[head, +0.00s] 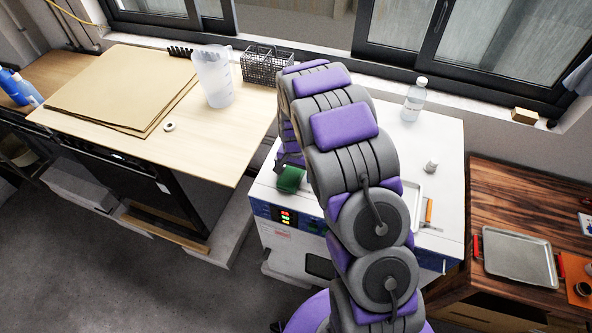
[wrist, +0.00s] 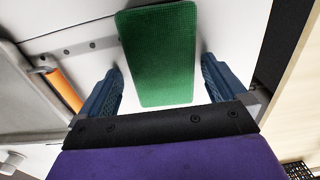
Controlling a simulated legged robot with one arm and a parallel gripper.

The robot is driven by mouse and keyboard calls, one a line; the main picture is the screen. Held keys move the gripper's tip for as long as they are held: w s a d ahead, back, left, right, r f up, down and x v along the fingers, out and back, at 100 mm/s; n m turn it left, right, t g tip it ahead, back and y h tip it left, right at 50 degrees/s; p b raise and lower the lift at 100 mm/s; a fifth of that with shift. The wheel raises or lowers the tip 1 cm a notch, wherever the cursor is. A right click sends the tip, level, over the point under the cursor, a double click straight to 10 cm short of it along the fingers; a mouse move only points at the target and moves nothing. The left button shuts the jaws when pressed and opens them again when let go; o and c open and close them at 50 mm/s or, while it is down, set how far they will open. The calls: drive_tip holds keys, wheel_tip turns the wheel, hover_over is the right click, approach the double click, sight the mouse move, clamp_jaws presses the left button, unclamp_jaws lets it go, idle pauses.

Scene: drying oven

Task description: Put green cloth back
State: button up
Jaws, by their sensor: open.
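The green cloth (head: 289,180) lies near the front left corner of the white oven's top (head: 425,150), partly hidden by my arm in the head view. In the wrist view the green cloth (wrist: 160,55) is a flat, textured rectangle on the white surface. My gripper (wrist: 161,66) is open, with one blue finger on each side of the cloth and a gap between each finger and the cloth. In the head view my gripper (head: 288,158) is just above the cloth, mostly hidden behind my arm.
At left, a wooden counter (head: 205,150) holds a pitcher (head: 213,76) and a wire basket (head: 266,66). A metal tray (head: 518,256) lies on the right-hand dark wooden table.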

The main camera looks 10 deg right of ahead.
sight(294, 170)
drive_tip(key=shift+a, duration=0.75)
drive_tip(key=shift+a+r, duration=0.25)
drive_tip(key=shift+r, duration=0.25)
drive_tip(key=r, duration=0.1)
drive_tip(key=d+r, duration=0.1)
drive_tip(key=r, duration=0.1)
drive_tip(key=d+r, duration=0.1)
drive_tip(key=r, duration=0.1)
drive_tip(key=shift+r+p, duration=0.2)
drive_tip(key=shift+p, duration=0.15)
drive_tip(key=s+r+n, duration=0.1)
drive_tip(key=s+r, duration=0.6)
drive_tip(key=r, duration=0.5)
drive_tip(key=s+r+n+g, duration=0.1)
drive_tip(key=s+r+n, duration=0.2)
drive_tip(key=s, duration=1.3)
drive_tip(key=s+a+r+n, duration=0.1)
drive_tip(key=s+r, duration=0.4)
drive_tip(key=s, duration=1.1)
drive_tip(key=shift+a+r+n+g, duration=0.25)
drive_tip(key=shift+r+n+g, duration=0.15)
drive_tip(key=shift+n, duration=0.5)
drive_tip(key=shift+f, duration=0.1)
